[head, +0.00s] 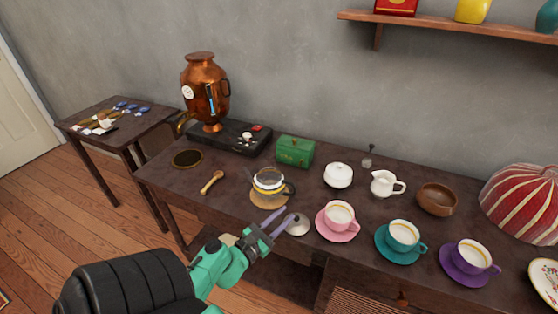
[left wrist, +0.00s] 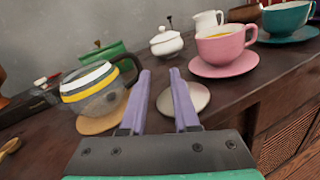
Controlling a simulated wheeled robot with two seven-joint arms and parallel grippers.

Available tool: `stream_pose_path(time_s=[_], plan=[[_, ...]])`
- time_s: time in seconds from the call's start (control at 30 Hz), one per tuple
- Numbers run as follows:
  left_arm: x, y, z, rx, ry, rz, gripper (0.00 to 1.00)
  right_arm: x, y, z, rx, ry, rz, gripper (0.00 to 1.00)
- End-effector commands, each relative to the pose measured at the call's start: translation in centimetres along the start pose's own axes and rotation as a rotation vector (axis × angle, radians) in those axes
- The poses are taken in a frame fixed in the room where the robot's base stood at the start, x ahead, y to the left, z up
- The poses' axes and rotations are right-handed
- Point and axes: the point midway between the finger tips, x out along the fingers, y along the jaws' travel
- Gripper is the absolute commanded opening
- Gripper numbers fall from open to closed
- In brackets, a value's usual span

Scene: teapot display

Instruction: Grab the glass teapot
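The glass teapot (head: 267,182) stands upright on a round tan mat (head: 256,201) near the table's front edge. It has yellow and white bands and a dark handle on its right side; it also shows in the left wrist view (left wrist: 92,92). My left gripper (head: 287,213) is open, with two purple fingers pointing over the table edge. It is in front and to the right of the teapot, apart from it. In the left wrist view the fingers (left wrist: 160,73) have nothing between them, and the teapot is left of them. My right gripper is not in view.
A round pale lid or dish (head: 298,225) lies right beside my left fingers. A pink cup on its saucer (head: 338,215) is further right, then teal (head: 402,236) and purple cups. A green box (head: 295,151) and a white lidded pot (head: 338,176) stand behind. A brush-like tool (head: 211,183) lies left.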

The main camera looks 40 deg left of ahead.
Motion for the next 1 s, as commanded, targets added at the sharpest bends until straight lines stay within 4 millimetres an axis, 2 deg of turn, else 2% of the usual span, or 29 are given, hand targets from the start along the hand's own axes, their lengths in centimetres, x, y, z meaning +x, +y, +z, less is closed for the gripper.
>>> stream_pose_path(time_s=[0.03,0.1,0.17,0.5,0.67,0.83,1.0], plan=[[-0.3,1.4,-0.5,-0.088,0.01,0.059,0.29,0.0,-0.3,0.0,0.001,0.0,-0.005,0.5],[-0.5,2.8,-0.9,-0.183,0.015,0.119,0.29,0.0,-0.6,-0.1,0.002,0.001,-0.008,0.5],[-0.1,3.3,-1.0,-0.215,0.015,0.138,0.29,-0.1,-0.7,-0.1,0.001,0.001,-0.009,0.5],[7.7,4.3,-1.1,-0.212,0.014,0.137,0.29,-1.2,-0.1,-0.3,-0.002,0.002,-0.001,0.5],[9.8,4.5,-1.2,-0.21,0.015,0.137,0.29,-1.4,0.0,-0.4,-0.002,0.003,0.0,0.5],[13.0,4.6,-1.3,-0.211,0.015,0.136,0.29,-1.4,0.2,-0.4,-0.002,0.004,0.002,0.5],[13.9,4.7,-1.4,-0.21,0.017,0.135,0.29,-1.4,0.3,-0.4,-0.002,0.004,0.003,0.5]])
